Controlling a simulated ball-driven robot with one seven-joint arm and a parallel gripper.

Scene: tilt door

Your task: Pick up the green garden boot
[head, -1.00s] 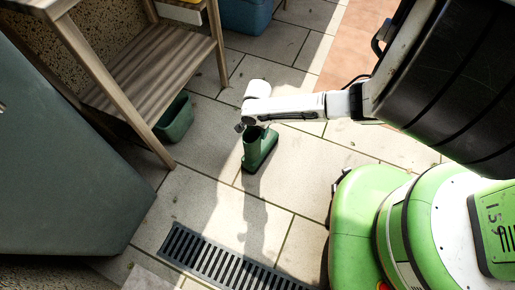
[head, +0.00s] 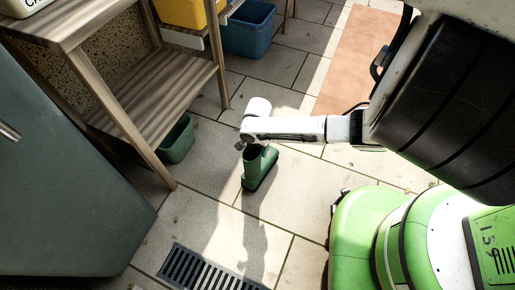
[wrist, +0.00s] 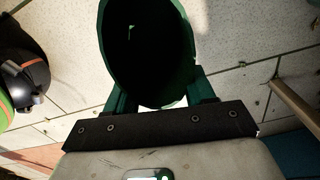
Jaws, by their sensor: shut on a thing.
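The green garden boot (head: 259,168) stands upright on the pale tiled floor, or very near it; I cannot tell if its sole touches. Its toe points toward the lower left in the head view. My gripper (head: 244,146) is at the boot's top rim, coming in from the right. In the wrist view the boot's dark open top (wrist: 146,45) fills the space in front of the palm. My gripper (wrist: 160,92) has a finger on either side of the boot and is shut on it. The fingertips are largely hidden by the boot.
A wooden shelf unit (head: 155,88) stands to the left, with a green tub (head: 177,140) beneath. A large dark green panel (head: 65,170) fills the left side. A floor drain (head: 205,268) lies below. A blue bin (head: 248,30) and yellow container (head: 188,12) are farther back.

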